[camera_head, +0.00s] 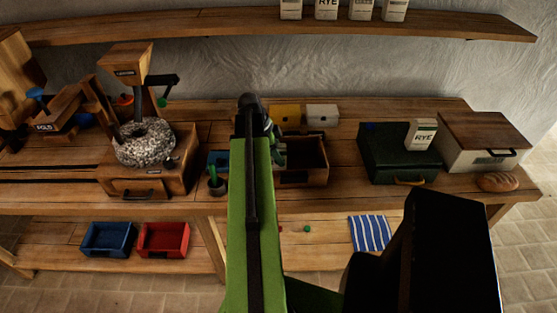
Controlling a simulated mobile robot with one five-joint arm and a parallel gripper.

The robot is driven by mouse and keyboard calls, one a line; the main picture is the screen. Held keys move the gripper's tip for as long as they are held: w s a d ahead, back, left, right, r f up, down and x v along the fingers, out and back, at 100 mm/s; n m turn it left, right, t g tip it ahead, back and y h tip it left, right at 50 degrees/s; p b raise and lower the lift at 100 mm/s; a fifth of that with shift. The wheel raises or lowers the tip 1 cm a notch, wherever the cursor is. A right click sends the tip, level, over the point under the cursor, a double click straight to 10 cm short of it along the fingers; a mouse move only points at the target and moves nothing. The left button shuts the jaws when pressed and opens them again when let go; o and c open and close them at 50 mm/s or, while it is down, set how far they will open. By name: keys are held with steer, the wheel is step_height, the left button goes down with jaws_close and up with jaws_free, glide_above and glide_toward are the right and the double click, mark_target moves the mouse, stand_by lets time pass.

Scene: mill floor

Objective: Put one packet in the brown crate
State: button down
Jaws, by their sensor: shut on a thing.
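The brown crate (302,178) is an open wooden box on the bench, just right of my green arm. My gripper (279,152) is at the crate's left side, largely hidden behind my arm. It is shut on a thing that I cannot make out. A white packet marked RYE (421,135) stands on the dark green box (392,165) to the right. More pale packets (327,9) stand in a row on the wall shelf, cut by the top edge. My arm hides part of the crate's left end.
A stone mill (145,145) stands left; a small pot (216,186) and blue box (217,160) sit beside my arm. Yellow (285,114) and white (322,115) boxes are behind the crate. A bread loaf (497,181) lies right. Blue (107,239) and red (163,240) bins are below.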

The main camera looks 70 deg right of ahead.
steer(key=shift+f, duration=0.1)
steer(key=c, duration=0.7)
jaws_free()
steer(key=p+v, duration=1)
steer(key=v, duration=0.1)
steer(key=shift+r+p, duration=0.4)
steer(key=shift+r, duration=0.05)
steer(key=shift+w+a+r+p, duration=0.1)
steer(key=shift+w+r+p, duration=0.2)
steer(key=shift+r+p, duration=0.05)
steer(key=shift+f, duration=0.1)
steer(key=shift+f, duration=0.1)
